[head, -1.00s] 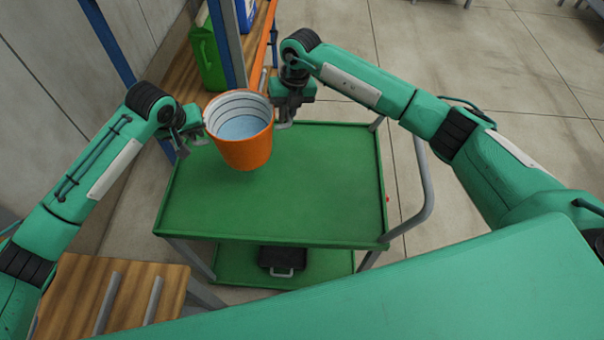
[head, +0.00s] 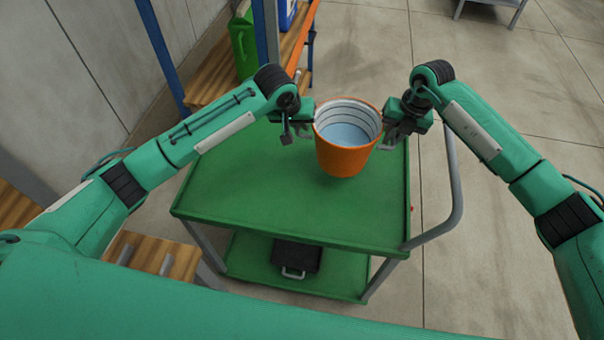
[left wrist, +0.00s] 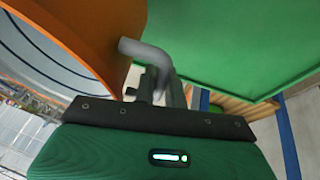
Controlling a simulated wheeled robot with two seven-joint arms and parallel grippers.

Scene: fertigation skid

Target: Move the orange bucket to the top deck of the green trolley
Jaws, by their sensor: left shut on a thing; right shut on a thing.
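The orange bucket (head: 343,158) is upright between my two grippers, over the far right part of the green trolley's top deck (head: 270,200). Its inside shows pale liquid or a pale bottom; I cannot tell which. My left gripper (head: 300,125) is shut on its left side near the rim. My right gripper (head: 393,132) is shut on its right side. I cannot tell if the bottom touches the deck. In the left wrist view the bucket wall (left wrist: 85,30) is beside a grey finger (left wrist: 150,60), with the green deck (left wrist: 225,35) beyond.
A black case (head: 297,256) lies on the trolley's lower deck. The trolley's grey handle (head: 455,190) is on its right. A wooden shelf (head: 215,95) with a green can (head: 243,45) and blue posts stands behind left. The rest of the top deck is clear.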

